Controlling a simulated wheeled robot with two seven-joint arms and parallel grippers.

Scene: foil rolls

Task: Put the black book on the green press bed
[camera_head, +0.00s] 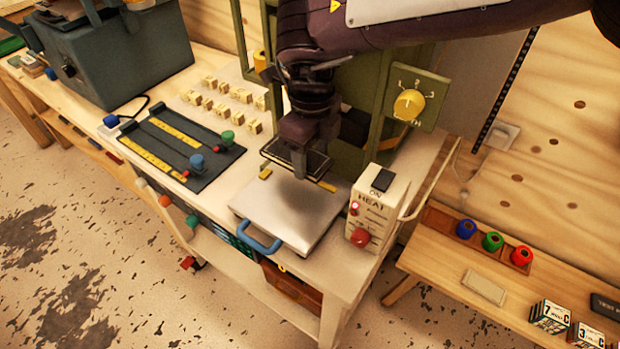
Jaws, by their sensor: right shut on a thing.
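My right gripper (299,166) comes down from the top over the press and is shut on a dark, thin, flat thing with a pale edge, which looks like the black book (318,162). The gripper and my arm partly hide it. It is above the back part of the press bed (287,212); I cannot tell if it touches. The bed is a bare silver plate with yellow corner stops and a blue handle at the front, on the green press (395,75). My left gripper is not in view.
A cream heat box (377,212) with a red knob stands right of the bed. Left are a dark board with yellow rulers (180,145), several small cream blocks (222,103) and a grey-blue machine (115,55). A lower wooden bench (450,250) holds coloured rolls (493,241).

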